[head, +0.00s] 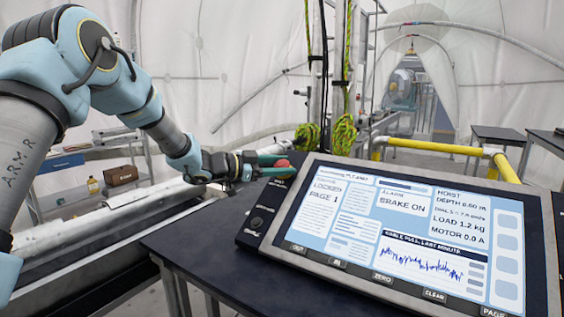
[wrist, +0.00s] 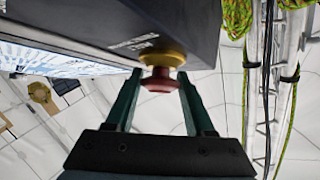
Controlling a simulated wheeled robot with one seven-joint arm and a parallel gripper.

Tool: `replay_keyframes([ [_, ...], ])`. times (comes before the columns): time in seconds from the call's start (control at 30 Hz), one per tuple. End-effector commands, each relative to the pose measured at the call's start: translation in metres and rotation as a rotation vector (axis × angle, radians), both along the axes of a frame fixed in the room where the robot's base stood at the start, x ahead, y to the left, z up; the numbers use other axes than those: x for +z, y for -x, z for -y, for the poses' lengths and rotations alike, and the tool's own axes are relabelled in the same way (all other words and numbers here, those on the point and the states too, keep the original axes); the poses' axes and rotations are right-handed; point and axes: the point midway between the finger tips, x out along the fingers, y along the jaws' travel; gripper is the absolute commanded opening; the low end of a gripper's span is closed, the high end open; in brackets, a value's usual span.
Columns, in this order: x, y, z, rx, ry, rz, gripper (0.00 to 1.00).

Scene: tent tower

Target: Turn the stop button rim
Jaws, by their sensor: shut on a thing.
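The stop button (head: 282,164) is red and sits at the upper left corner of the tilted console (head: 552,240). In the wrist view the red button (wrist: 159,84) has a yellow collar (wrist: 162,58) against the dark console box (wrist: 200,20). My gripper (head: 276,164) reaches it from the left in the head view. Its two green fingers (wrist: 160,78) stand on either side of the red rim and are shut on it. In the head view the fingers partly hide the button.
The console screen (head: 390,230) reads LOCKED, PAGE 1 and BRAKE ON. A dark knob (head: 257,222) sits left of the screen. The console stands on a dark table (head: 200,240). Yellow-green ropes (head: 344,135) hang behind, and a yellow rail (head: 430,146) runs behind the console.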

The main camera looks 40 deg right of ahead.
Motion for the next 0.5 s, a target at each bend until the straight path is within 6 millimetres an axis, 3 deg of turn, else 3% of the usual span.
replay_keyframes([
  [0.5,-0.0003,0.0003,0.0,-0.065,-0.011,0.044,0.0],
])
